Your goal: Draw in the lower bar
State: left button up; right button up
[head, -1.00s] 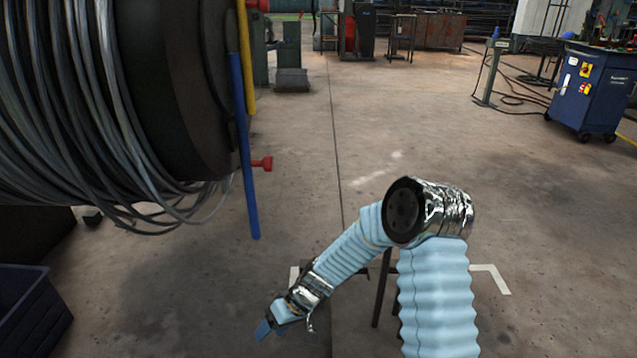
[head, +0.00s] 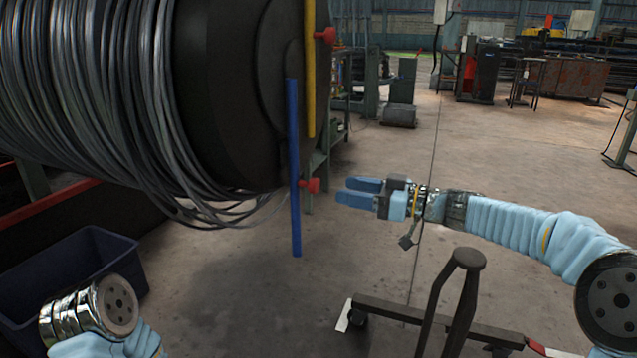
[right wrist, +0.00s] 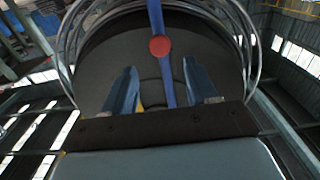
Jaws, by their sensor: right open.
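The blue bar (head: 294,160), the lower of two bars, stands upright along the face of the dark drum (head: 225,90). A red knob (head: 312,186) sticks out to its right. My right gripper (head: 350,191) is open and empty, just right of this knob, its blue fingers pointing at it with a small gap. In the right wrist view the red knob (right wrist: 159,46) and the blue bar (right wrist: 166,85) lie ahead, between the two finger lines. The yellow bar (head: 310,70) is higher, with its own red knob (head: 325,36). My left gripper is out of view.
Loose grey wire (head: 130,100) is wound on the drum and sags below it. A dark blue bin (head: 95,240) stands on the floor at left. A dark stand (head: 465,265) rises in front, below my right arm. The floor at right is mostly clear.

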aim_at(317, 185)
jog(key=p+x, duration=0.1)
jog(key=x, duration=0.7)
jog(key=shift+w+a, duration=0.15)
jog(key=shift+a, duration=0.2)
jog(key=shift+c, duration=0.5)
grip_shut()
